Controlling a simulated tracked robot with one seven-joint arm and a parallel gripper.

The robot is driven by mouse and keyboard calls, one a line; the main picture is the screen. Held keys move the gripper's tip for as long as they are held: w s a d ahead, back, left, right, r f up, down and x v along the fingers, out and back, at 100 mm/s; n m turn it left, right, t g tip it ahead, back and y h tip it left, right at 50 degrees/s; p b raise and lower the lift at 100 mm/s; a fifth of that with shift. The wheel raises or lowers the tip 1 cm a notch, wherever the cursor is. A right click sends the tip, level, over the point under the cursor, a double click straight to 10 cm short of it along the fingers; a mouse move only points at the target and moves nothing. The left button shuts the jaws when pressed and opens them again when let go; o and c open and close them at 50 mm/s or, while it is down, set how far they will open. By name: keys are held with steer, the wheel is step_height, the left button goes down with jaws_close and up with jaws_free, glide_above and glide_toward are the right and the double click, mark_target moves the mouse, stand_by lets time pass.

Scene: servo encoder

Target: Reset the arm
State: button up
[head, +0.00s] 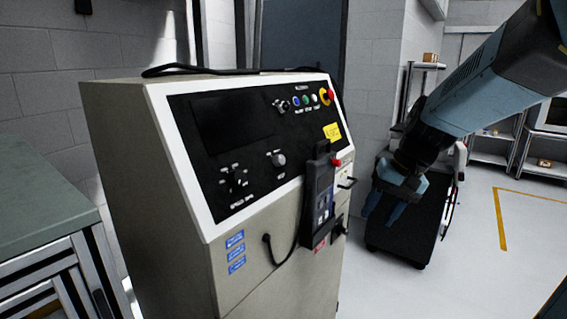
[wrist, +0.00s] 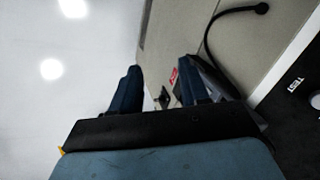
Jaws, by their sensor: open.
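My gripper (head: 385,208) is on the right in the head view, its two blue fingers pointing down, apart and with nothing between them. It is to the right of a beige control cabinet (head: 140,190), in front of a dark wheeled cart. In the wrist view the open fingers (wrist: 162,90) point toward the cabinet side (wrist: 185,35). A dark handheld pendant (head: 319,200) with a red button hangs on the cabinet front. In the wrist view, part of a dark device shows beside the right finger, partly hidden by it.
A grey-green workbench (head: 40,195) stands at the left. The cart (head: 405,225) stands behind my gripper. The floor at the right (head: 475,260) is clear.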

steer(key=s+d+r+n+t+h, duration=0.2)
steer(key=s+r+t+h, duration=0.1)
steer(key=s, duration=0.8)
step_height(320, 180, up, 2)
steer(key=shift+s+d+r+t, duration=0.1)
steer(key=shift+s+d+t, duration=0.3)
steer(key=shift+t, duration=0.1)
